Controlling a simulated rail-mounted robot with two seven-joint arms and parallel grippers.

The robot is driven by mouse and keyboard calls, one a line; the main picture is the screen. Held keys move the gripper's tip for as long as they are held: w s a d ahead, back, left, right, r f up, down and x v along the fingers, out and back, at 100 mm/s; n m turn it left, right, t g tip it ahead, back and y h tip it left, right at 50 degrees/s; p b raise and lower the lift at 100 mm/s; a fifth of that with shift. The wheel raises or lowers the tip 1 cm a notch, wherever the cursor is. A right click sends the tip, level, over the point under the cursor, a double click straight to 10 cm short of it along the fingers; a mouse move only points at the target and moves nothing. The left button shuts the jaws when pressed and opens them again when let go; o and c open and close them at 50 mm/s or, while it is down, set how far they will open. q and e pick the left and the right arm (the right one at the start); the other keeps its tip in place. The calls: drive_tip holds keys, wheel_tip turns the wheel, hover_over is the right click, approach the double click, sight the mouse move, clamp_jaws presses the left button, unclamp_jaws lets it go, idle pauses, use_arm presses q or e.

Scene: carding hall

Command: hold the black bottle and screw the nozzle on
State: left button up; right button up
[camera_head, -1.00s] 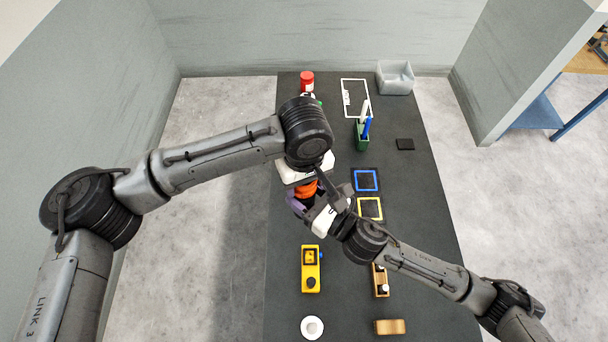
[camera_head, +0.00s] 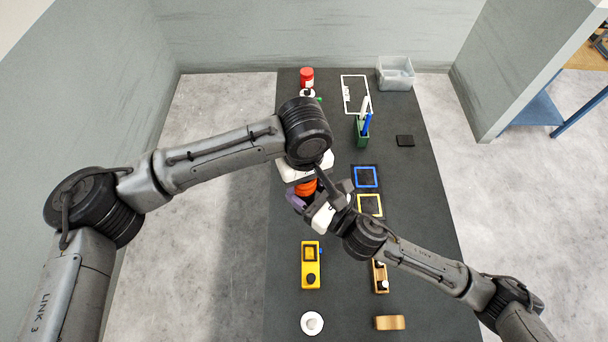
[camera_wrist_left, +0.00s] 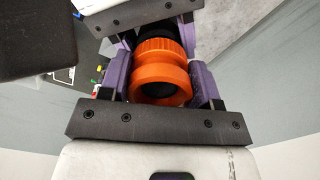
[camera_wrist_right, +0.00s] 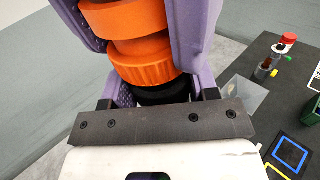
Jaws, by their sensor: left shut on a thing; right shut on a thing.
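The orange nozzle (camera_head: 306,187), with a ribbed collar and a smoother ring, sits between my two grippers above the table. It also shows in the left wrist view (camera_wrist_left: 160,88) and the right wrist view (camera_wrist_right: 142,62). My left gripper (camera_wrist_left: 162,72) has its purple fingers shut around the nozzle. The black bottle (camera_wrist_right: 165,94) shows only as a dark band against the collar; the rest is hidden. My right gripper (camera_wrist_right: 157,97) is shut on the bottle, facing the left gripper closely. Nozzle and bottle look in line and touching; I cannot tell how far the thread is engaged.
On the dark table (camera_head: 410,240) stand a yellow box (camera_head: 310,278), a white round dish (camera_head: 312,323), wooden blocks (camera_head: 390,322), a green pen holder (camera_head: 361,132), a red-topped container (camera_head: 307,77) and a grey bin (camera_head: 395,74). Blue and yellow frames (camera_head: 366,177) lie right of the grippers.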

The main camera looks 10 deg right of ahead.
use_arm(q)
drive_tip(key=shift+f, duration=0.3)
drive_tip(key=o, duration=0.9)
drive_tip(key=shift+r, duration=2.3)
drive_tip(key=shift+c, duration=0.2)
drive_tip(key=shift+r, duration=0.1)
drive_tip(key=shift+c, duration=0.3)
drive_tip(key=shift+w+r, duration=0.15)
drive_tip(key=shift+r, duration=1.25)
